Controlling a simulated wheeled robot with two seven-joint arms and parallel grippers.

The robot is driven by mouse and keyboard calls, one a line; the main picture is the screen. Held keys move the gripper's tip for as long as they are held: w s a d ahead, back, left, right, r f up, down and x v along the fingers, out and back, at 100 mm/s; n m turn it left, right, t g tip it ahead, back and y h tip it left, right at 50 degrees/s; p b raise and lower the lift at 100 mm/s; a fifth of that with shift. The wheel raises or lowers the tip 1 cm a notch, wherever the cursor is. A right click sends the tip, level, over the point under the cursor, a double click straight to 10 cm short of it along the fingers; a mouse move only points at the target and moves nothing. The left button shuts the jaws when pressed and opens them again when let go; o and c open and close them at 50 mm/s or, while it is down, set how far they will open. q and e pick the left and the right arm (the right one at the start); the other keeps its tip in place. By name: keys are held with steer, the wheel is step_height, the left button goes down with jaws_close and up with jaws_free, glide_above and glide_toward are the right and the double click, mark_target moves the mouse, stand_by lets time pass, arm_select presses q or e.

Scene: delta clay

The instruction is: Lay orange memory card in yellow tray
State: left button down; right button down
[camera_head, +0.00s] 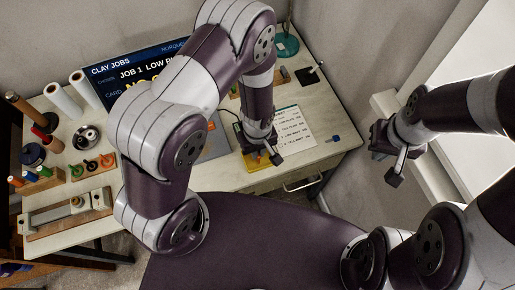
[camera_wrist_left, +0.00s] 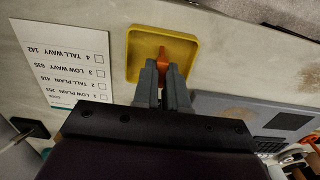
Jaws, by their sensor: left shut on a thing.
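The orange memory card (camera_wrist_left: 162,56) is between the fingertips of my left gripper (camera_wrist_left: 163,72), which is shut on it. The card is over the yellow tray (camera_wrist_left: 137,36), inside its outline in the left wrist view; whether it touches the tray floor I cannot tell. In the head view my left gripper (camera_head: 263,157) points down at the yellow tray (camera_head: 252,165) near the table's front edge, and hides part of it. My right gripper (camera_head: 392,168) hangs away from the table at the right; its fingers are too unclear to judge.
A printed list sheet (camera_head: 294,127) lies beside the tray, and a grey laptop-like device (camera_wrist_left: 235,112) is on its other side. A blue item (camera_head: 334,138) lies near the right table edge. Rolls, a clay roller board (camera_head: 68,222) and tools fill the left.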

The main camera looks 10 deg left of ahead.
arm_select(q)
steer(key=c, duration=1.2)
jaws_free()
steer(key=shift+o, duration=0.2)
step_height(320, 180, up, 13)
steer(key=s+a+r+m+t, duration=0.1)
steer(key=s+a+r+m, duration=0.2)
steer(key=a+r+m, duration=0.4)
steer(key=shift+a+r+p, duration=0.4)
steer(key=shift+a, duration=0.5)
